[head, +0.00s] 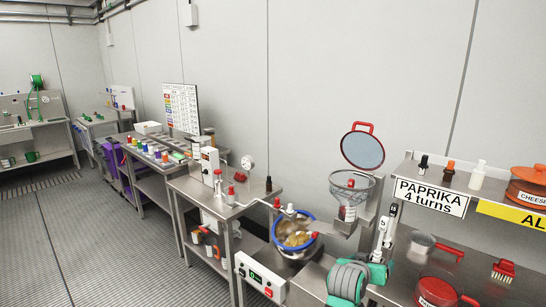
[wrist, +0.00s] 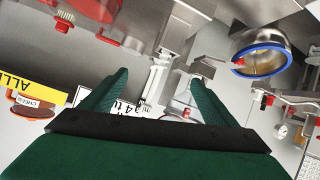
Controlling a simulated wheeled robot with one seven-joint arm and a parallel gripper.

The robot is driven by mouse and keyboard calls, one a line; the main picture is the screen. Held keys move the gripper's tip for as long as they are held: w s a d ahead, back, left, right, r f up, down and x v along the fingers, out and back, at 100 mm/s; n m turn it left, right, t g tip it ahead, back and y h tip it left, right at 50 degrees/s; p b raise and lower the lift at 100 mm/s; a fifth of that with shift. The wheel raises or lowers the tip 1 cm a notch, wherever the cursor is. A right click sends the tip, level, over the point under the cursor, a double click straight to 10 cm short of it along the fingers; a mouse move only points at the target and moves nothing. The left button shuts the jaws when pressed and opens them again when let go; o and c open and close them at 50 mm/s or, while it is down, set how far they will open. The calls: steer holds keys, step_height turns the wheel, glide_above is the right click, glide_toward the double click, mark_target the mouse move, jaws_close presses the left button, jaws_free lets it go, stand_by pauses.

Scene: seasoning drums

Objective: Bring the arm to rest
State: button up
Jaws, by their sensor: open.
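My gripper (wrist: 162,70) is open in the wrist view, its two dark green fingers spread apart with nothing held between them. A pale upright fitting (wrist: 155,85) shows beyond the gap; I cannot tell how far off it is. In the head view the grey and teal end of my arm (head: 350,280) is low in the picture, right of the blue-rimmed bowl (head: 293,243) and in front of the steel bench. The fingertips are not clear there. The bowl, holding yellowish-brown contents, also shows at upper right in the wrist view (wrist: 262,62).
At right, a shelf with a PAPRIKA 4 turns sign (head: 431,196) holds bottles and an orange pot (head: 527,187). The floor (head: 80,240) at left is clear.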

steer(key=s+a+f+n+t, duration=0.1)
steer(key=s+a+f, duration=0.2)
steer(key=f, duration=0.2)
steer(key=s+a+f+n+y, duration=0.1)
steer(key=s+a+f, duration=0.2)
steer(key=f, duration=0.3)
steer(key=s+a+f+n+t, duration=0.1)
steer(key=s+a+f, duration=0.2)
steer(key=f, duration=0.2)
steer(key=s+a+f+n+t+y, duration=0.1)
steer(key=s+a+f, duration=0.3)
steer(key=s, duration=0.3)
steer(key=s+a+f+n+y, duration=0.1)
steer(key=s+a+f+y, duration=0.1)
steer(key=s+a+f, duration=0.4)
steer(key=s+a+r+t+y, duration=0.1)
steer(key=s+a, duration=0.3)
steer(key=s, duration=0.6)
steer(key=s+a+r+t+y, duration=0.1)
steer(key=s+a, duration=0.2)
steer(key=s, duration=0.6)
steer(key=s+a+r+y, duration=0.1)
steer(key=s+a+r, duration=0.1)
steer(key=s+r, duration=0.2)
steer(key=s+a+r, duration=0.2)
steer(key=s+r, duration=0.2)
steer(key=s, duration=0.6)
steer(key=shift+a+y, duration=0.15)
steer(key=shift+y, duration=0.25)
steer(key=shift+r, duration=0.1)
